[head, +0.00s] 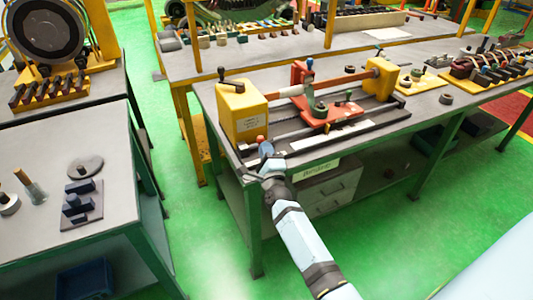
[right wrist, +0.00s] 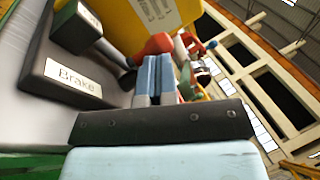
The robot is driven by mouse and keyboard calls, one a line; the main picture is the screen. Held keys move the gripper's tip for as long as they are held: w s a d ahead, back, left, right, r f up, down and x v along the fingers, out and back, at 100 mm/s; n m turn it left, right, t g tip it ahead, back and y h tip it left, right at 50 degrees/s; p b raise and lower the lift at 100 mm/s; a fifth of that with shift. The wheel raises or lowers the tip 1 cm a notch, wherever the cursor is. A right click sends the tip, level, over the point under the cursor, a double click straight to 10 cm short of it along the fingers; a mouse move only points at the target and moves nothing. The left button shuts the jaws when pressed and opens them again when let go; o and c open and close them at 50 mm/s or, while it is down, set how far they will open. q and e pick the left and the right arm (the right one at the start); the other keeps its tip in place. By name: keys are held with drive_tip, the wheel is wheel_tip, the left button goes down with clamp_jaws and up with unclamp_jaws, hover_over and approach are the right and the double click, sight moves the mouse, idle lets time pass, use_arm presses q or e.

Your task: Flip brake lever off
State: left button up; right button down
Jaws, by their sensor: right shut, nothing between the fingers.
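The brake lever has a red knob (right wrist: 155,45) on a dark stem, beside a black base with a white "Brake" label (right wrist: 74,80). In the head view the red knob (head: 260,139) shows at the front left corner of the winding bench, before the yellow box (head: 243,112). My right gripper (head: 265,149) is shut and empty at that corner, right by the knob. In the right wrist view its blue-grey fingers (right wrist: 158,75) lie together just beside the stem, below the knob. I cannot tell whether they touch it. My left gripper is out of view.
A grey table (head: 118,150) with small parts stands at the left. Green floor (head: 190,225) lies open between them.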

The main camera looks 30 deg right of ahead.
drive_tip(key=shift+w+a, duration=0.15)
drive_tip(key=shift+w, duration=0.1)
drive_tip(key=shift+w+a, duration=0.15)
drive_tip(key=shift+w, duration=0.05)
drive_tip(key=shift+w+a+f, duration=0.1)
drive_tip(key=shift+w+a, duration=0.3)
drive_tip(key=shift+w, duration=0.1)
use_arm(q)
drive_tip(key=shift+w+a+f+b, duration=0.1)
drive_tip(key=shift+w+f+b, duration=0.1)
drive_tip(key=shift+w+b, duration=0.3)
use_arm(e)
drive_tip(key=shift+w, duration=0.15)
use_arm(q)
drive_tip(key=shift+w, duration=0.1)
use_arm(e)
drive_tip(key=shift+w+a, duration=0.2)
drive_tip(key=shift+w, duration=0.05)
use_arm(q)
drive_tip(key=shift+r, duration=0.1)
use_arm(e)
drive_tip(key=v, duration=1.3)
drive_tip(key=shift+s, duration=0.4)
